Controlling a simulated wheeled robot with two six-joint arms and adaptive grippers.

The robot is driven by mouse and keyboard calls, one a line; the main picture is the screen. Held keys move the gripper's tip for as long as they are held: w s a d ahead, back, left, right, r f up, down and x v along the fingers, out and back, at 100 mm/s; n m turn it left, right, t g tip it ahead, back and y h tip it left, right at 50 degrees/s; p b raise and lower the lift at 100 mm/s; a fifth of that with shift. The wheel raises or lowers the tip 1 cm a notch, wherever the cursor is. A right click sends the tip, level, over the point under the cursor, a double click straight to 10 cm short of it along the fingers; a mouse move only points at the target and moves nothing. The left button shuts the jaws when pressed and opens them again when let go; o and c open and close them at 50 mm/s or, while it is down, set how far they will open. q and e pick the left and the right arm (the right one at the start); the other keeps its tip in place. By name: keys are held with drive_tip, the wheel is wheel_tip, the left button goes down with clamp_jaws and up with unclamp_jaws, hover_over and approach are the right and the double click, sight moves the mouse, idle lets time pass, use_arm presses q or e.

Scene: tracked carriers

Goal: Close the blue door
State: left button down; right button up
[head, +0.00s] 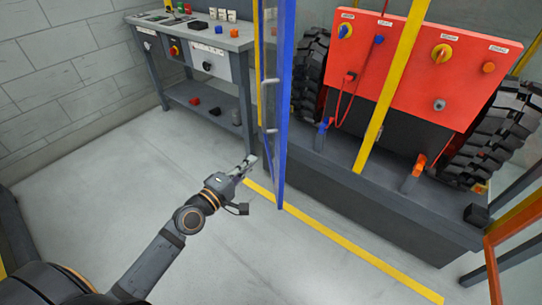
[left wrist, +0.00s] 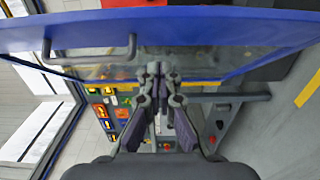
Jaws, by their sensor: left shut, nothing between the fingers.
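The blue door (head: 282,120) stands open in the middle of the head view, seen nearly edge-on, with a blue frame and a clear panel. A grey bar handle (head: 268,105) is on its left face. In the left wrist view the door's blue frame (left wrist: 230,28) crosses the top, with the handle (left wrist: 90,62) at the left. My left gripper (head: 250,160) is shut and empty, just left of the door's lower part. Its fingertips (left wrist: 160,68) appear close to the door's frame; I cannot tell if they touch. My right gripper is not in view.
A red tracked carrier (head: 430,70) stands behind a yellow post (head: 392,85) on the right. An orange-framed door (head: 492,270) is at the lower right. A workbench (head: 205,38) stands at the back left. The floor left of the door is clear.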

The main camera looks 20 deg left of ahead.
sight(279, 147)
use_arm(q)
drive_tip(key=shift+w+d, duration=2.45)
drive_tip(key=shift+w, duration=0.25)
